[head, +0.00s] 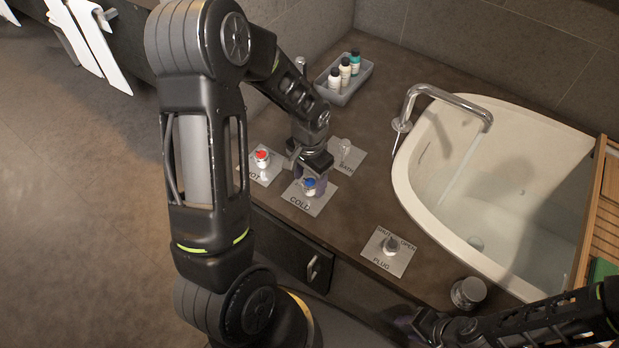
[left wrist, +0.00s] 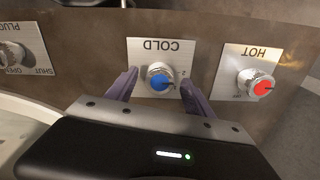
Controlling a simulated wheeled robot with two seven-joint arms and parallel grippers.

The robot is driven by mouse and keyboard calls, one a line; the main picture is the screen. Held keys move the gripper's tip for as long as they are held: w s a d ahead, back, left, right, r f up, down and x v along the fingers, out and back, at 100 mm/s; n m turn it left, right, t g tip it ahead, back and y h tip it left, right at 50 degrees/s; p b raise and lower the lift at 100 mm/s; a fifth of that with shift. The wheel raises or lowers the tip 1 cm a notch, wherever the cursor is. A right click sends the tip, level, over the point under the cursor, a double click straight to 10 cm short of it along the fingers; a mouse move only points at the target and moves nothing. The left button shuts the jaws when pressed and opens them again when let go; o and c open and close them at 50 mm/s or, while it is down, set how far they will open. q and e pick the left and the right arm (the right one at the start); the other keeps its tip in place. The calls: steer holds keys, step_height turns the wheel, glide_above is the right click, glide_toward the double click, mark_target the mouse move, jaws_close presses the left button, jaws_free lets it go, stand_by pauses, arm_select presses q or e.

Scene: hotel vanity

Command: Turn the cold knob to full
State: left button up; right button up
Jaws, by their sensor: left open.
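The cold knob (head: 310,185) has a blue cap and sits on a metal plate marked COLD (head: 298,200) on the dark counter. It also shows in the left wrist view (left wrist: 159,80), with a small dark mark on its rim at the right. My left gripper (left wrist: 158,76) is open, with one purple finger on each side of the cold knob. I cannot tell whether the fingers touch it. In the head view my left gripper (head: 309,178) comes down over the knob from behind. My right gripper (head: 407,320) is at the bottom edge, and its fingers are unclear.
The red-capped hot knob (head: 262,158) stands left of the cold one. The bath plate (head: 350,160) is behind, and the plug knob (head: 391,243) is nearer the tub. A white tub (head: 425,195) with a spout (head: 445,92) is right. A tray of bottles (head: 345,88) stands at the back.

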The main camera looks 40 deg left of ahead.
mark_target(309, 182)
arm_select(q)
step_height(309, 182, up, 8)
steer(key=shift+f+p, duration=0.1)
steer(key=shift+p, duration=0.35)
stand_by(0.5)
